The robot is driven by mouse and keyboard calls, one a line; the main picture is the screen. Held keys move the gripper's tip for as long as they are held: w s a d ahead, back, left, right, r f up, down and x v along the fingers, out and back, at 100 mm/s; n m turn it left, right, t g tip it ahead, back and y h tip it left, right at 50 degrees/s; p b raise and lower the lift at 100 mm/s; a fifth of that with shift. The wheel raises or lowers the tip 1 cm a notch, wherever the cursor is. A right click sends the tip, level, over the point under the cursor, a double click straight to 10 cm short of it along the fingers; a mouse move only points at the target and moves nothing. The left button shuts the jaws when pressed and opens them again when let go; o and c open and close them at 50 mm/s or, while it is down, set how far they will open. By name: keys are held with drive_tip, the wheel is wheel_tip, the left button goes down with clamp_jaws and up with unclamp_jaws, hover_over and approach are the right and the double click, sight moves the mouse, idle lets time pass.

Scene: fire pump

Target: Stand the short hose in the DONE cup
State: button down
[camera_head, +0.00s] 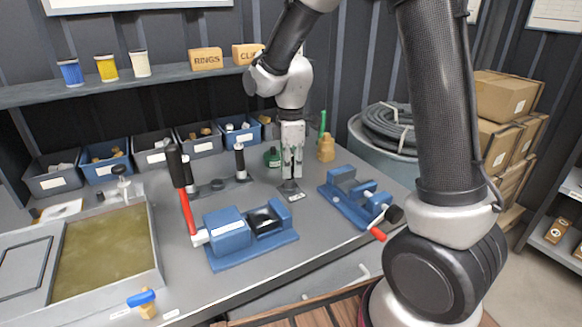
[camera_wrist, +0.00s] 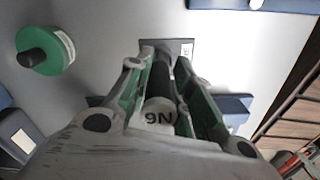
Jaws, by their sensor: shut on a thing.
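My gripper (camera_head: 292,176) points straight down at the back middle of the workbench. In the wrist view its fingers (camera_wrist: 163,60) are closed around a dark piece, the short hose (camera_wrist: 160,82), with a pale end marked "9N" facing the camera. The fingers hide most of the hose. Directly below is a dark square holder with a white label, which appears to be the DONE cup (camera_head: 284,187); its label ends in "E" in the wrist view (camera_wrist: 186,48). The hose's lower end is hidden, so I cannot tell whether it is inside the cup.
A blue vise (camera_head: 352,195) stands right of the cup and a blue clamp with a red lever (camera_head: 228,230) stands front left. A green bottle (camera_head: 272,158) is close behind left. Bins (camera_head: 152,148) line the back.

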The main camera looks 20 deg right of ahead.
drive_tip(key=shift+f, duration=0.2)
drive_tip(key=c, duration=1.3)
unclamp_jaws()
drive_tip(key=shift+o, duration=0.2)
wheel_tip(320, 180, up, 12)
drive_tip(key=shift+f, duration=0.25)
drive_tip(key=shift+r, duration=0.35)
drive_tip(key=shift+s+d+r, duration=0.15)
drive_tip(key=shift+s+d, duration=0.05)
drive_tip(key=s+d+r+m+t, duration=0.1)
drive_tip(key=s+d+m+t, duration=0.1)
drive_tip(key=s+d+m, duration=0.5)
drive_tip(key=s+d+r+m+t, duration=0.2)
drive_tip(key=s+d+m, duration=0.5)
drive_tip(key=s, duration=0.8)
drive_tip(key=m, duration=0.2)
drive_tip(key=shift+s+r+m, duration=0.25)
drive_tip(key=shift+s+m, duration=0.05)
drive_tip(key=shift+s, duration=0.05)
